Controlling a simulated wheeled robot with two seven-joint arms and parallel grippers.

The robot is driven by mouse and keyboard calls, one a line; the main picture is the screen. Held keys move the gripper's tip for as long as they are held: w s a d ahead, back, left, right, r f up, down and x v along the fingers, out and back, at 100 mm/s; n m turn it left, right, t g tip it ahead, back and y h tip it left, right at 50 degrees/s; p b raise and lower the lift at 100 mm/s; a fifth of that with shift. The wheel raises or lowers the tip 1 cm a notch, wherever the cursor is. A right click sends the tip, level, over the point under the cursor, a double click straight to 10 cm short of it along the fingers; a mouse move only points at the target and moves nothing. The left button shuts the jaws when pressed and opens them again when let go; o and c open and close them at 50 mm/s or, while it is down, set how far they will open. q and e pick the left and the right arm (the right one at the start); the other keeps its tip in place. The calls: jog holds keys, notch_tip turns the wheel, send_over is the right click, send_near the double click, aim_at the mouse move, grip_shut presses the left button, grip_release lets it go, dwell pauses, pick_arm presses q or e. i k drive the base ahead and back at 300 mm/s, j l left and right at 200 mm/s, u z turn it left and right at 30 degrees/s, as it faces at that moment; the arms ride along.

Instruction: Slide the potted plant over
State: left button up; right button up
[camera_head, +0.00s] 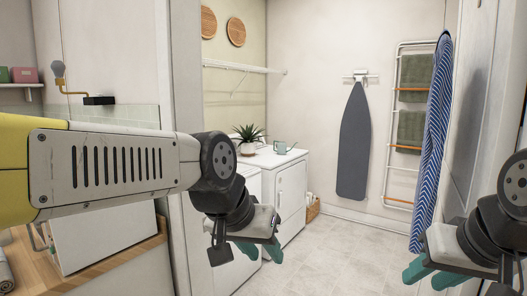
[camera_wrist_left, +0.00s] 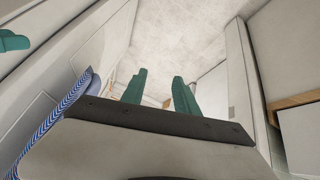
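The potted plant (camera_head: 248,148), spiky green leaves in a small pale pot, stands upright on top of a white washing machine (camera_head: 253,182) in the far room. Part of the machine is hidden behind my left arm. My left gripper (camera_head: 262,250) hangs low in front of the machines, well short of the plant. In the left wrist view its two teal fingers (camera_wrist_left: 159,92) are apart with nothing between them. My right gripper (camera_head: 433,275) is at the lower right, its teal fingers apart and empty, far from the plant. The plant is not visible in the left wrist view.
A door frame (camera_head: 186,70) stands close at left. A wooden counter (camera_head: 110,257) is at lower left. The tiled floor (camera_head: 335,250) is clear.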

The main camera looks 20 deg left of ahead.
aim_at(248, 146)
jog(key=i+j, duration=0.15)
jog(key=i, duration=0.5)
jog(key=i+j, duration=0.1)
jog(key=i, duration=0.55)
jog(key=i+j, duration=0.15)
jog(key=i, duration=1)
jog(key=i+j+z, duration=0.15)
jog(key=i, duration=1)
jog(key=i+j+z, duration=0.1)
jog(key=i, duration=0.45)
jog(key=i+z, duration=0.3)
jog(key=i, duration=1.3)
jog(key=i+u, duration=0.95)
jog(key=u, duration=0.2)
jog(key=i+u, duration=0.2)
jog(key=u, duration=0.15)
jog(key=i+l+u, duration=0.1)
jog(key=u, duration=0.3)
jog(key=i+l+u, duration=0.15)
jog(key=u, duration=0.2)
jog(key=i+j+u, duration=0.1)
jog(key=i+j, duration=0.05)
jog(key=i, duration=0.1)
